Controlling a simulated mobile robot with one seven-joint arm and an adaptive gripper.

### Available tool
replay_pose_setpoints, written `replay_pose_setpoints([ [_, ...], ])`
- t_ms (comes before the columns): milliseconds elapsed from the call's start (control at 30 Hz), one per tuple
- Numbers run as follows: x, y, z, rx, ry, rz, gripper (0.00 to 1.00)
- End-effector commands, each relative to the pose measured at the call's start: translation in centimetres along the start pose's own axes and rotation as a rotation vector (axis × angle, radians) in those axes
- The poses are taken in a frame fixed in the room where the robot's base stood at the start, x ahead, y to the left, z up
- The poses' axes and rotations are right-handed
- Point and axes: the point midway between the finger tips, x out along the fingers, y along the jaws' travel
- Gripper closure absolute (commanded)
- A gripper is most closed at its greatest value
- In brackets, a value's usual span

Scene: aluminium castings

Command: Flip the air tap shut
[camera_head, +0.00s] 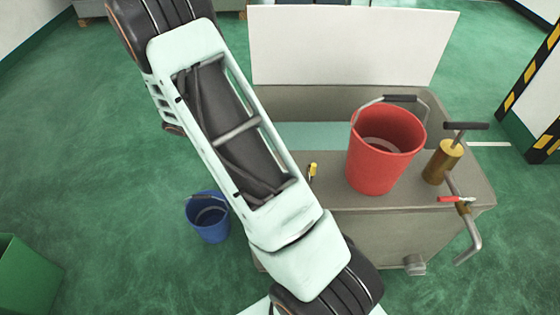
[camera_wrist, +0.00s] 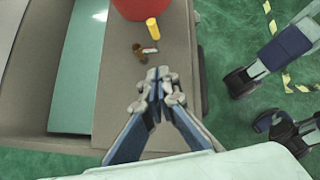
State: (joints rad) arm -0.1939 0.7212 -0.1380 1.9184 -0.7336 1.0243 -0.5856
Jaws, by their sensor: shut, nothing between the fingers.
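The gripper is hidden in the head view. The lever is too small to read its position.
A red bucket (camera_head: 375,160) stands on the bench (camera_head: 400,215). To its right are a brass pump (camera_head: 441,164) with a black T-handle and a bent pipe with a red lever (camera_head: 456,199). A white panel (camera_head: 345,45) stands behind. A blue bucket (camera_head: 208,217) is on the green floor.

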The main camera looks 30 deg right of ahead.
Motion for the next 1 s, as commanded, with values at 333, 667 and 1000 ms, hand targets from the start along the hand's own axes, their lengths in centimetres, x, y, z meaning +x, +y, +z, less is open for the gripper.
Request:
replay_pose_setpoints([
  [333, 7.5, -0.2, 0.1, -0.001, -0.003, -0.005, 1.00],
  [667, 10.8, -0.1, 2.6, 0.001, 0.000, -0.003, 1.00],
  [1000, 11.2, -0.1, 2.9, 0.000, 0.000, -0.001, 1.00],
])
